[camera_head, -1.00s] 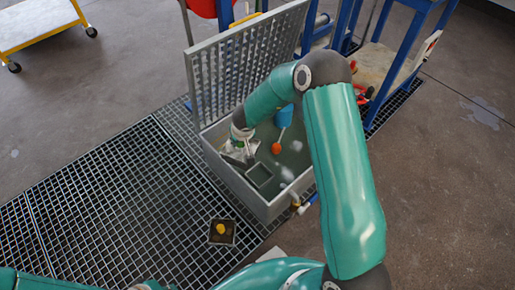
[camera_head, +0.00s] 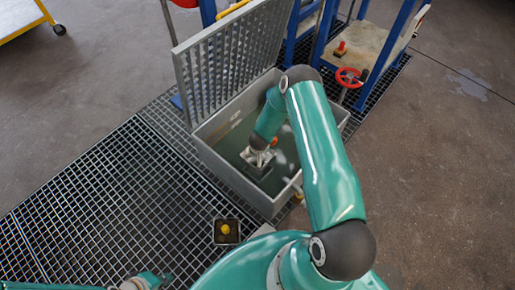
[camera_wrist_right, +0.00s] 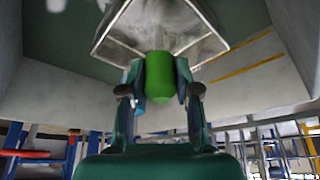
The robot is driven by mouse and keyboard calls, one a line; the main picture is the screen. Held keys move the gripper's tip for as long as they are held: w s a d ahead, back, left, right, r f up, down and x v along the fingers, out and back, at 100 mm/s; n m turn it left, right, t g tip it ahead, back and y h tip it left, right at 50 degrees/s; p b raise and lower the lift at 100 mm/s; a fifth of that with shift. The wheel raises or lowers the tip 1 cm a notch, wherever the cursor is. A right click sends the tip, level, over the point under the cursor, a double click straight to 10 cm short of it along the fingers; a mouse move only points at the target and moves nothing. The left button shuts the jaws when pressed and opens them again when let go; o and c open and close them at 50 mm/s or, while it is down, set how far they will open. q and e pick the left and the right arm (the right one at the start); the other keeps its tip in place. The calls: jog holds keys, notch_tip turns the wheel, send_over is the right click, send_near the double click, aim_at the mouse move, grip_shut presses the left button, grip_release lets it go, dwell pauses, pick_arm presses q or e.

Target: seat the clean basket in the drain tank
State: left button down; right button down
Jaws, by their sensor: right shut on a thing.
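The grey drain tank (camera_head: 225,170) stands with its perforated lid (camera_head: 235,60) raised. My right arm reaches into it, and my right gripper (camera_head: 260,154) is low inside. In the right wrist view my right gripper (camera_wrist_right: 160,88) is shut on the green knob (camera_wrist_right: 160,75) of the clean basket (camera_wrist_right: 110,40), a square grey metal frame. In the head view the basket (camera_head: 257,163) is at or over the square holder in the tank; I cannot tell whether it is in it. My left gripper (camera_head: 135,284) is at the lower left edge, its fingers unclear.
Another basket, dark with a yellow knob (camera_head: 226,229), sits on the floor grating (camera_head: 110,200) in front of the tank. A blue-framed stand (camera_head: 375,45) and a red handwheel (camera_head: 348,77) are behind the tank. Open floor lies to the right.

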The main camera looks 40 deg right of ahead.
jog(key=shift+f+b, duration=2.05)
jog(key=shift+f, duration=0.45)
jog(key=shift+f, duration=0.25)
jog(key=shift+f+b, duration=1.8)
jog(key=shift+f, duration=0.15)
jog(key=c, duration=0.7)
grip_release()
jog(key=shift+c, duration=0.2)
jog(key=shift+s, duration=0.1)
